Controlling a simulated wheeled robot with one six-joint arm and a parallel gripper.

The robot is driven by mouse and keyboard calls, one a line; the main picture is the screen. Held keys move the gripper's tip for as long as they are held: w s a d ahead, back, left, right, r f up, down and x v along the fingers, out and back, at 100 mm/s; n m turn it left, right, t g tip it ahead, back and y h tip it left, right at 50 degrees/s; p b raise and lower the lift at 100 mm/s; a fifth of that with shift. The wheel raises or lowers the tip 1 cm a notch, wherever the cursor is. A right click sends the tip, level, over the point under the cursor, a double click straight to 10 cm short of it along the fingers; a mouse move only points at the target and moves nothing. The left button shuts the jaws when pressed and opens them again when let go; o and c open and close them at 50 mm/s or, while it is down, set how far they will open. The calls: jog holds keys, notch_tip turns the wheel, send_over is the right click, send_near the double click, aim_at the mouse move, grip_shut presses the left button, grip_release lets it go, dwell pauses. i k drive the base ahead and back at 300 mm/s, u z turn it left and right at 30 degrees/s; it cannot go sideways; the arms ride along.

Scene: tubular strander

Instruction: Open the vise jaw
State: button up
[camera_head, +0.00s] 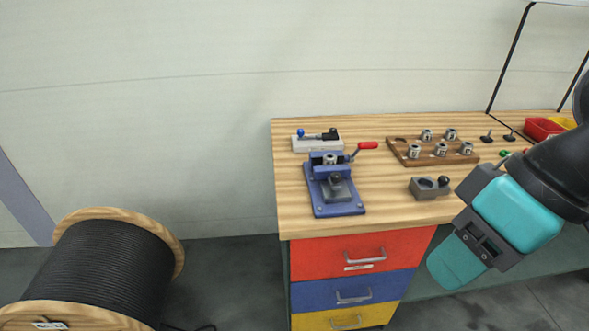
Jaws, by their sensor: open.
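A blue vise (335,191) stands on the left part of the wooden workbench (296,213). A lever with a red handle (367,145) sticks out at its back right. A small metal ring-like part (330,159) sits at the vise's back end, by the jaw; whether the jaw grips it I cannot tell. My gripper (455,262) is in front of the bench's front edge at the right, below the bench top, apart from the vise and its lever. It points down and left, and its fingers are mostly seen from behind. I see nothing in it.
A grey block with a black knob (430,187) lies right of the vise. A brown wooden rack (400,156) holds several metal parts. A pale block with a blue knob (304,144) stands behind the vise. Red and yellow bins (541,128) are far right. A cable drum (100,265) stands on the floor.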

aim_at(334, 174)
jog(key=u, duration=0.15)
jog(key=i, duration=1)
jog(key=z, duration=0.35)
